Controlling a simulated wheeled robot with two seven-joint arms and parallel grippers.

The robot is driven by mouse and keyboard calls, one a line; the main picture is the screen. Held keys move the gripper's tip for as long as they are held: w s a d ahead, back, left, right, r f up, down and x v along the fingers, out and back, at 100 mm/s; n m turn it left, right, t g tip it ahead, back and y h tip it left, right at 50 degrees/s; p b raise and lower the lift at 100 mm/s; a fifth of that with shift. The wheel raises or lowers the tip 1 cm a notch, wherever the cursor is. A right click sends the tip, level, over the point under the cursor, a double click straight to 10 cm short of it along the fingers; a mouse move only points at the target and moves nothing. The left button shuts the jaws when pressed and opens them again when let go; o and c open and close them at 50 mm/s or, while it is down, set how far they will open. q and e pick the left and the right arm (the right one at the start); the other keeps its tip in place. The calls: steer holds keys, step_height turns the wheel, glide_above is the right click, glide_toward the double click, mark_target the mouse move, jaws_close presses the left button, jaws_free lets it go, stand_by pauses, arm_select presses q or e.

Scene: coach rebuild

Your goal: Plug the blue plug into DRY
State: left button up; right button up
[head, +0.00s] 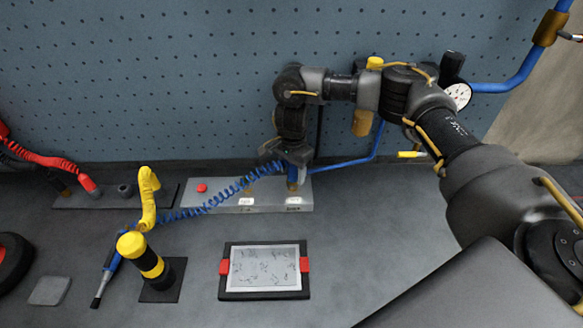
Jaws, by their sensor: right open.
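A grey socket block (220,207) lies at the foot of the pegboard wall, with a red button (202,188) and two labelled places. A blue plug (292,174) stands at the right-hand place, partly hidden by my right gripper (293,172). That gripper points down over it, open, its fingers by the plug. A coiled blue cord (215,201) runs left from there. I cannot tell whether the plug is seated. My left gripper is not in view.
A framed panel (264,294) lies in front. A red coiled cord (45,160) is far left. A blue pipe (345,163) runs behind.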

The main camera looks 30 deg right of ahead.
step_height(320, 180, up, 11)
steer(key=shift+f+b, duration=0.1)
steer(key=shift+b, duration=0.75)
steer(key=shift+a, duration=0.1)
